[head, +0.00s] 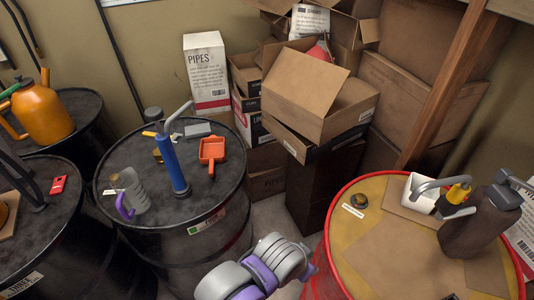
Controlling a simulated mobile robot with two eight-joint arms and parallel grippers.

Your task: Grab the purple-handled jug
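The purple-handled jug (132,191) is a clear grey jug with a purple handle. It stands upright on the black drum (158,235) left of centre, near the drum's left rim, with its handle toward the front. A grey and purple arm part of mine shows at the bottom centre, in front of and to the right of that drum, well apart from the jug. I cannot tell which arm it is. No gripper fingers show clearly.
On the same drum stand a blue pump (171,165) and an orange scoop tray (212,152). An orange can (43,112) stands on a drum behind left. A red-rimmed drum (380,245) with a brown jug (478,215) is at right. Cardboard boxes (318,95) fill the back.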

